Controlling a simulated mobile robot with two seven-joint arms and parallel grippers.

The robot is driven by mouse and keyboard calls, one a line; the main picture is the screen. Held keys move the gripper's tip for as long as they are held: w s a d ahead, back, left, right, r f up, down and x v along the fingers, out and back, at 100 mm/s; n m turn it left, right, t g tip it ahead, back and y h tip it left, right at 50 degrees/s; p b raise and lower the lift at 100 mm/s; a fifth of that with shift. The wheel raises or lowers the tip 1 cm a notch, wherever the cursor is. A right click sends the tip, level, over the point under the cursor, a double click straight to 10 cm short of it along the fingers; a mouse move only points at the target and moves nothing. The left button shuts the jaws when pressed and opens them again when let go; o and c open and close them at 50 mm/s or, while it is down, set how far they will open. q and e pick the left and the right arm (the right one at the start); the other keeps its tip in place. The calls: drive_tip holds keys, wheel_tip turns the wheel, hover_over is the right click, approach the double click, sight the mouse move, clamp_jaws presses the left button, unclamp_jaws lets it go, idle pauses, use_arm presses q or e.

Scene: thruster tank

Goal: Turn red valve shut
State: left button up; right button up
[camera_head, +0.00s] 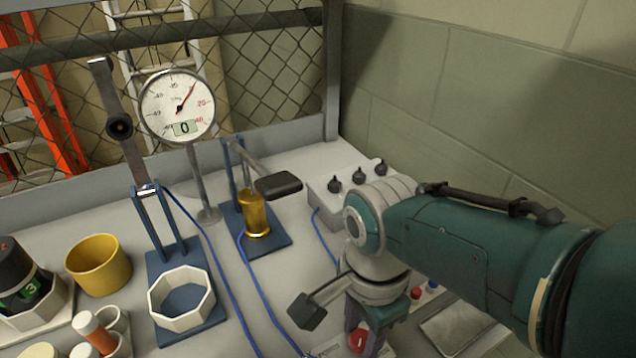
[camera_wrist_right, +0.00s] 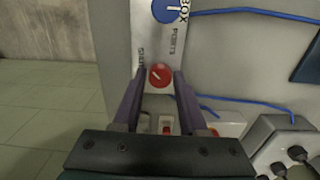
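The red valve (camera_wrist_right: 160,75) is a round red knob with a thin pale mark, on a pale panel in the right wrist view. In the head view the red valve (camera_head: 358,341) shows low in the picture, partly covered by my gripper. My right gripper (camera_wrist_right: 160,80) has its two purple fingers apart, one on each side of the knob. Small gaps show between the knob and the fingers; I cannot tell whether they touch it. My right gripper (camera_head: 366,330) points down at the panel in the head view. My left gripper is out of view.
A round gauge (camera_head: 178,106) reads 0. A gold cylinder (camera_head: 255,214) stands on a blue base. A grey box with black knobs (camera_head: 348,186) sits near my right arm. A yellow cup (camera_head: 98,265) and a white ring (camera_head: 181,298) stand left. Blue cables (camera_head: 255,280) cross the table.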

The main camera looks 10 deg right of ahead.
sight(360, 337)
drive_tip(key=o, duration=0.3)
drive_tip(key=shift+o, duration=0.2)
wheel_tip(360, 337, up, 10)
drive_tip(key=p, duration=0.7)
